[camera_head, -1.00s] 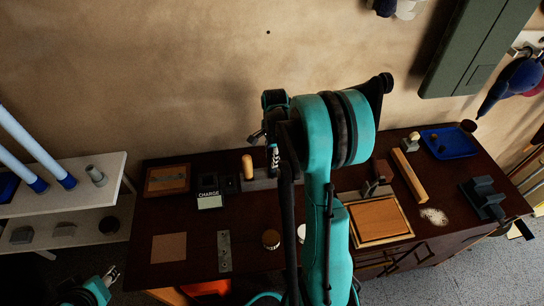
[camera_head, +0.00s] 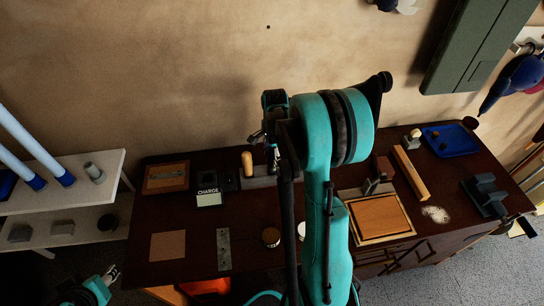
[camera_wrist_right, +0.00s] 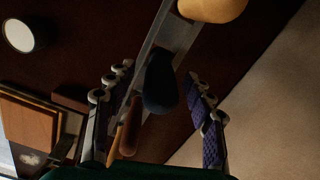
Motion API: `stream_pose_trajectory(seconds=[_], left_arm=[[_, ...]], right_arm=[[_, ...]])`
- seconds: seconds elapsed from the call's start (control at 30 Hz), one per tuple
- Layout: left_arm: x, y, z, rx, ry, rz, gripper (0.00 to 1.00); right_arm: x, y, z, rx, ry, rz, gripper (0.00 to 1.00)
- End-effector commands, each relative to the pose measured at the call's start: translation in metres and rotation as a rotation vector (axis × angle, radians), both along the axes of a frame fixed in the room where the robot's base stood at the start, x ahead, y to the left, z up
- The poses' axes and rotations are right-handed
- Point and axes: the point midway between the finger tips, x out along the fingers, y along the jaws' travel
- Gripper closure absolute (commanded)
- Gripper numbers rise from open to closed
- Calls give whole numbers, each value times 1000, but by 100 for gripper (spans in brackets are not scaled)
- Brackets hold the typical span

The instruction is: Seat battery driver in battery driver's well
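My right gripper (camera_wrist_right: 158,95) is open, its two fingers apart on either side of a dark rounded handle (camera_wrist_right: 160,82), which I take for the battery driver. The handle stands at a grey metal rack (camera_wrist_right: 180,45); gaps show between it and the fingers, and its lower end and well are hidden. In the head view the right gripper (camera_head: 272,157) is over the rack (camera_head: 262,182), mostly covered by my arm, which hides the driver there. My left gripper (camera_head: 111,273) is at the lower left, away from the rack; its finger opening is unclear.
A yellow-handled tool (camera_head: 247,164) stands in the rack beside the dark one, and a brown handle (camera_wrist_right: 131,125) on its other side. A charger marked CHARGE (camera_head: 208,191) is left of the rack. A wooden board (camera_head: 381,216) and long block (camera_head: 411,174) lie right.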

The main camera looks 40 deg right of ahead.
Motion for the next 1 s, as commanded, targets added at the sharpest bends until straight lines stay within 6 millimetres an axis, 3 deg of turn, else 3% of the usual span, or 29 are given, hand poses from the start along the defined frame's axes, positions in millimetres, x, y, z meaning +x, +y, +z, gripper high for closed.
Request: stream_pose_trajectory(seconds=[0.23, 0.7, 1.0], left_arm=[[0, 0, 0, 0, 0, 0, 60], [0, 0, 0, 0, 0, 0, 60], [0, 0, 0, 0, 0, 0, 60]], right_arm=[[0, -1, 16, 0, 0, 0, 47], [-2, -3, 107, 0, 0, 0, 47], [-2, -3, 120, 0, 0, 0, 47]])
